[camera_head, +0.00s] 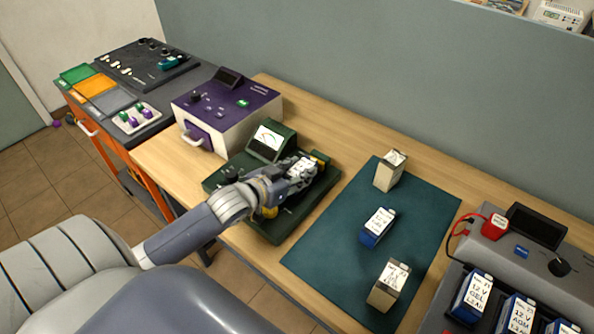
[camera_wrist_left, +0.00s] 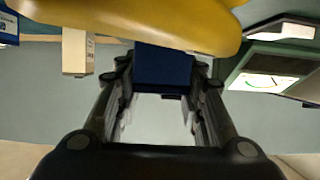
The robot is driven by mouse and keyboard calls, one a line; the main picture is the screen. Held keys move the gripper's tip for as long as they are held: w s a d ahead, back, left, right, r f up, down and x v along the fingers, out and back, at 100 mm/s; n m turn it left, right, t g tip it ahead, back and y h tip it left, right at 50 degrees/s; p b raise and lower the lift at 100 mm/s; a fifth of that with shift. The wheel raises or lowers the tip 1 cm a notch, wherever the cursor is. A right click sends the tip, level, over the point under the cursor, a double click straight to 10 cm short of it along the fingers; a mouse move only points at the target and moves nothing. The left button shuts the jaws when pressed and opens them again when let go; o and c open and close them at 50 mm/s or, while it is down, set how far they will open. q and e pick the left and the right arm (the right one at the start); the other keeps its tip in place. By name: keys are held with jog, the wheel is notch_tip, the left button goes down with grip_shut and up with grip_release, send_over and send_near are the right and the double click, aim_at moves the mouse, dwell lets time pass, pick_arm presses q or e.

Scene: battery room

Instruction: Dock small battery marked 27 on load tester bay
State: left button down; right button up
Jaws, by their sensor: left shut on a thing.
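The load tester (camera_head: 286,222) is a dark green unit with a white dial, on the wooden bench left of the teal mat. My left gripper (camera_head: 290,178) is over it, shut on a small battery. The battery's white-labelled top (camera_head: 303,166) shows between the fingers; its number is not readable. In the left wrist view the battery's dark blue side (camera_wrist_left: 163,67) sits between the fingertips. The gripper hides most of the bay, so I cannot tell whether the battery touches it. My right gripper is not in view.
The teal mat (camera_head: 335,240) holds a blue battery (camera_head: 375,238) and two beige ones, (camera_head: 385,176) and (camera_head: 380,298). A purple-and-white unit (camera_head: 235,118) stands behind left. A grey charger (camera_head: 510,262) with several blue batteries is at right. A yellow shape (camera_wrist_left: 150,22) crosses the wrist view.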

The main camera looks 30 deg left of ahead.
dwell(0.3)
pick_arm(q)
jog(key=c, duration=1.1)
grip_release()
jog(key=shift+f, duration=0.2)
jog(key=shift+o, duration=0.2)
jog(key=shift+s, duration=0.1)
jog(key=shift+r, duration=0.1)
jog(key=b+v, duration=0.1)
jog(key=v, duration=0.9)
jog(key=shift+s, duration=0.3)
jog(key=shift+s+r, duration=0.4)
jog(key=shift+s, duration=0.2)
